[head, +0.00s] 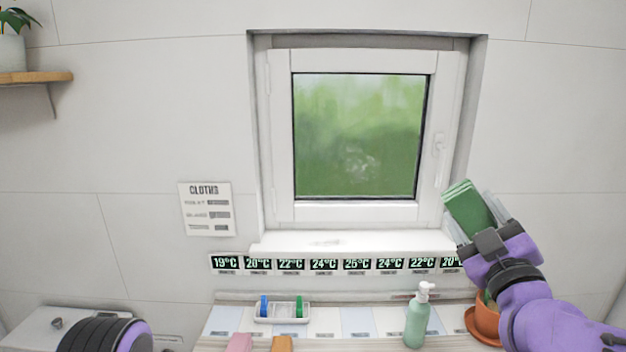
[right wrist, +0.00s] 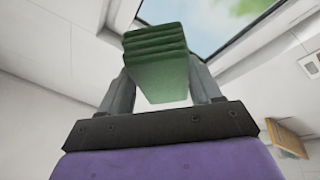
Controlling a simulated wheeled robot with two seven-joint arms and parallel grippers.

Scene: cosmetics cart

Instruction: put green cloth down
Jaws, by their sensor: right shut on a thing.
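A folded green cloth (head: 468,208) is held up in my right gripper (head: 476,212), in front of the wall just right of the window. In the right wrist view the green cloth (right wrist: 158,62) shows as a stack of folds between the two fingers of the right gripper (right wrist: 160,85). The cloth is clear of the sill and the shelf below. At the lower left of the head view a dark and purple part of my left arm shows, but its gripper fingers are not in view.
A white sill (head: 350,240) lies under the window, with a row of temperature displays (head: 323,264) below. On the shelf stand a white tray (head: 282,318) with blue and green items, a pump bottle (head: 416,318) and a terracotta pot (head: 484,322). Pink and orange blocks sit in front. A cloths sign (head: 207,209) hangs left.

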